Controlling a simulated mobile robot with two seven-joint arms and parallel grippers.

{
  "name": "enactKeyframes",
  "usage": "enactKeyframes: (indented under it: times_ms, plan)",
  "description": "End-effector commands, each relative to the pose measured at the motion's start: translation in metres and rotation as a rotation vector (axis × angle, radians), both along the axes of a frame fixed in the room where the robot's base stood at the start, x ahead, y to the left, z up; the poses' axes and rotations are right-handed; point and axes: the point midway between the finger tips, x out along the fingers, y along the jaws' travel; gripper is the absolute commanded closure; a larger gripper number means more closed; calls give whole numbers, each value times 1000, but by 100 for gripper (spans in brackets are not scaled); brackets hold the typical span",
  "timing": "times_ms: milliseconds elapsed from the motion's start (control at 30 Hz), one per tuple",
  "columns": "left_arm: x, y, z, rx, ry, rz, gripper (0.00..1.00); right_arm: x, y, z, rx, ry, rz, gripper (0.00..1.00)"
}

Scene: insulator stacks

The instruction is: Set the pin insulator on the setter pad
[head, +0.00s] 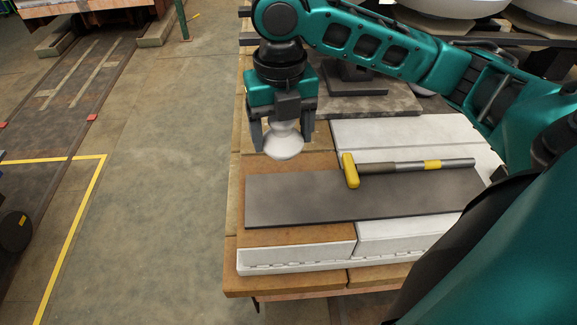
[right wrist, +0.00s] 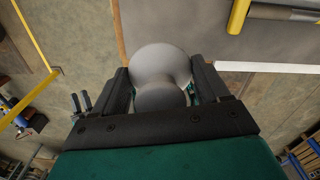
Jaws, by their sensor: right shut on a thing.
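The pin insulator (head: 284,149) is a pale grey-white, rounded piece with a narrower neck. My right gripper (head: 281,140) is shut on it, with one finger on each side. In the right wrist view the insulator (right wrist: 160,64) sits between the two dark fingers of the gripper (right wrist: 165,82), wide part outward. In the head view it hangs over the left part of the work table, just behind a long dark grey slab (head: 300,203). I cannot tell for sure which surface is the setter pad. My left gripper is not in view.
A hammer with a yellow head (head: 350,170) lies across the slab's back edge, its handle pointing right. White blocks (head: 300,256) edge the table front. A grey block (head: 356,80) stands behind the gripper. Open concrete floor lies left.

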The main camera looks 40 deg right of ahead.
Motion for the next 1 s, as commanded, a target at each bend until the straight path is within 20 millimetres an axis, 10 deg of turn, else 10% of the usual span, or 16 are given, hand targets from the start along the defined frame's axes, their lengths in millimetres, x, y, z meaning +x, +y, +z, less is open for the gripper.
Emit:
enactKeyframes:
  times_ms: [300,1000]
  plan:
    - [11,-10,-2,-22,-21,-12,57,0,0,-79,0,0,-1,70]
    - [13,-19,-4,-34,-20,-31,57,1,0,-134,1,-4,-1,70]
